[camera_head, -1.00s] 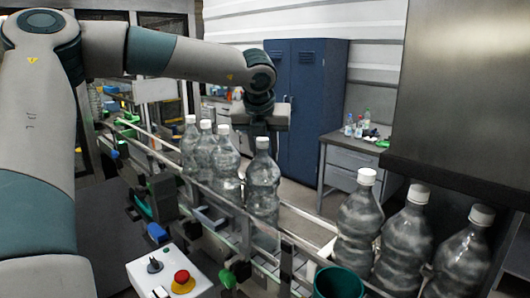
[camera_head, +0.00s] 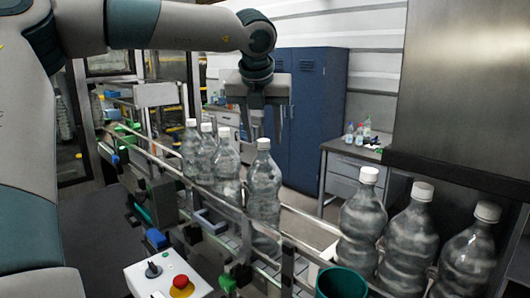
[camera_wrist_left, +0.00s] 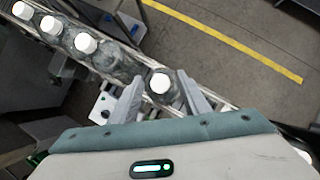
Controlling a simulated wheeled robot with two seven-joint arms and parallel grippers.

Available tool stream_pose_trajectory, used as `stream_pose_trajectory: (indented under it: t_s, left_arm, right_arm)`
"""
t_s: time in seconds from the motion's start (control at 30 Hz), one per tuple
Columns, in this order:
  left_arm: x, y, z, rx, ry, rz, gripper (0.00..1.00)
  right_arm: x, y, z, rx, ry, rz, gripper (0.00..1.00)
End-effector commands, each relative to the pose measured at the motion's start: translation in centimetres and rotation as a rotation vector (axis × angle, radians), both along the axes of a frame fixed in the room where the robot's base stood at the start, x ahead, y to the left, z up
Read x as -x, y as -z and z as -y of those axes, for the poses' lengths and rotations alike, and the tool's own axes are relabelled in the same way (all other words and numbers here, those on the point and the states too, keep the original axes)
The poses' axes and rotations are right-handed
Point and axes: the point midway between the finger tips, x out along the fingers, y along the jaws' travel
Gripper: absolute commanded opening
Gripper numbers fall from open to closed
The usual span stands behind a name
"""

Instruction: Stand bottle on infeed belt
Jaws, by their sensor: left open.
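A clear bottle with a white cap (camera_head: 264,188) stands upright on the infeed belt (camera_head: 318,236), apart from the row of bottles behind it. My left gripper (camera_head: 266,138) is open above this bottle, its fingers pointing down with the tips near cap level. In the left wrist view, the bottle's white cap (camera_wrist_left: 160,83) shows between the two spread fingers (camera_wrist_left: 162,98). Three more capped bottles (camera_head: 226,168) stand in a row on the belt to the left. The right gripper is not in view.
Several capped bottles (camera_head: 403,240) stand at the right, by a dark metal housing (camera_head: 463,90). A control box with a red button (camera_head: 181,284) and a green cup (camera_head: 341,284) are in front. Metal rails flank the belt. A blue cabinet (camera_head: 318,110) stands behind.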

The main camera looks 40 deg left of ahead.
Motion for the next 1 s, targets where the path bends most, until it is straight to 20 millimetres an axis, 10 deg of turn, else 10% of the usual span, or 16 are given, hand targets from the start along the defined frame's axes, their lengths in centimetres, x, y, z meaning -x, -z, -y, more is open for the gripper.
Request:
stream_pose_trajectory:
  t_s: [0.33,1.0]
  left_arm:
    - [1.8,-3.8,1.1,-0.001,0.000,0.001,0.43]
    - [2.0,-4.1,1.2,0.004,0.001,-0.001,0.43]
  right_arm:
    - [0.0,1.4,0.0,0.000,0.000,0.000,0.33]
    - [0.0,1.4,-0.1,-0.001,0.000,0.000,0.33]
